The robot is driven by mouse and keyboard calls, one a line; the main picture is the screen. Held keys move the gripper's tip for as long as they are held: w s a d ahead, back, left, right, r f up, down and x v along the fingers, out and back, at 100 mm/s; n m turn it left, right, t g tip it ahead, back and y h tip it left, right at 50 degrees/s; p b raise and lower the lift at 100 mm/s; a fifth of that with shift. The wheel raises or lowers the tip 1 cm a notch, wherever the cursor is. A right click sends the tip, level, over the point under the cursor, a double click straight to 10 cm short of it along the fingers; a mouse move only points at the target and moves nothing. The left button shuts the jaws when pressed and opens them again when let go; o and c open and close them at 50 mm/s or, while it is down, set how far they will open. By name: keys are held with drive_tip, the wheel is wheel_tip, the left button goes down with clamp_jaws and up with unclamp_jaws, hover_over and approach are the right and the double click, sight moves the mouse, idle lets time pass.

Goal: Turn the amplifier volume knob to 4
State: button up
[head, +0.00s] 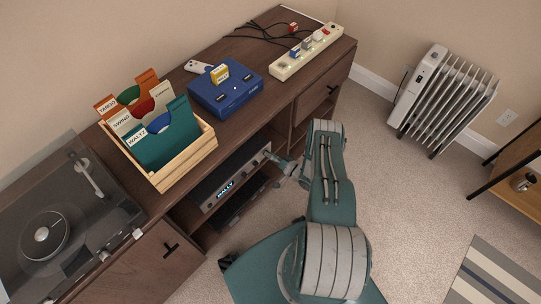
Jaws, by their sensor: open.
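The amplifier (235,173) is a silver-fronted unit on an open shelf of the dark wood cabinet (168,262). A lit display (226,188) shows on its front, too small to read surely. My gripper (272,160) is at the right end of the amplifier's front, close to where small knobs sit. It is open, with its fingers pointing at the front panel. The volume knob and its setting are too small and partly hidden by my gripper, so I cannot tell whether they touch. My arm reaches in from the lower right.
On the cabinet top stand a turntable (42,237), a wooden crate (190,166) of records, a blue console (226,96) and a power strip (305,57) with cables. A heater (444,98) stands at the right wall. The carpet between is clear.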

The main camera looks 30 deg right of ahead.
drive_tip(key=shift+s, duration=0.1)
drive_tip(key=v, duration=1.2)
